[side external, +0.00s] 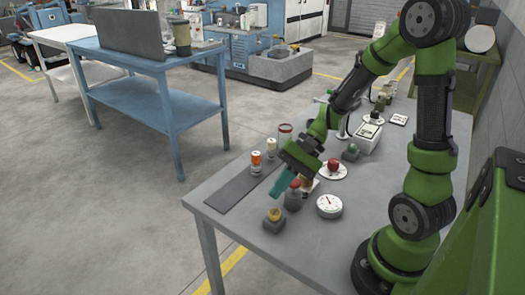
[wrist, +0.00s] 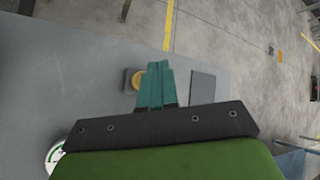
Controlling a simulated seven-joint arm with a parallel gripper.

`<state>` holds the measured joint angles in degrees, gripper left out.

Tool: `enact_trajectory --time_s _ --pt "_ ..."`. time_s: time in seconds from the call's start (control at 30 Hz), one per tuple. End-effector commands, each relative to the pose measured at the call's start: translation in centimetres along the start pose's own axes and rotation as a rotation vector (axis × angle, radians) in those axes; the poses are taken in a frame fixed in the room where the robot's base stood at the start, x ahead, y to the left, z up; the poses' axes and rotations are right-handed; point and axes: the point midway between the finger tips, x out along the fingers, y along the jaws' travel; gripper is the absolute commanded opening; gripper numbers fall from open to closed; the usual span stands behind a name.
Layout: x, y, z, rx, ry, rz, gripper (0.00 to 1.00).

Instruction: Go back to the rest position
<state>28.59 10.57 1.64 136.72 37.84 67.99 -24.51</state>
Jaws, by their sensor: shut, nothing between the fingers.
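My gripper (side external: 281,186) hangs low over the front part of the grey table (side external: 236,207) in the side view, at the end of my green arm. Its teal fingers are together with nothing between them; they also show in the wrist view (wrist: 155,88). A small grey block with a yellow-orange top (side external: 273,216) stands near the table's front edge, close to the fingers. In the wrist view the same block (wrist: 138,78) is partly hidden behind the fingers.
A dark flat mat (side external: 233,190) lies along the table's left edge. Orange and white bottles (side external: 256,161) and a red-rimmed jar (side external: 285,131) stand behind it. A white dial (side external: 329,206), a red item on a white plate (side external: 333,168) and a white device (side external: 369,137) stand to the right.

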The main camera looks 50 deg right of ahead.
Motion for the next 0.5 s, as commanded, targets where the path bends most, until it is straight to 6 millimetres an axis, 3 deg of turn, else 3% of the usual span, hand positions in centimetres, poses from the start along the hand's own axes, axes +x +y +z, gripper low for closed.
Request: enact_trajectory --time_s 0.2,0.5 --pt "-1.08 -0.77 0.80 -0.002 0.001 0.000 0.00" --pt "-1.15 -0.80 0.85 0.001 0.000 0.000 0.00"
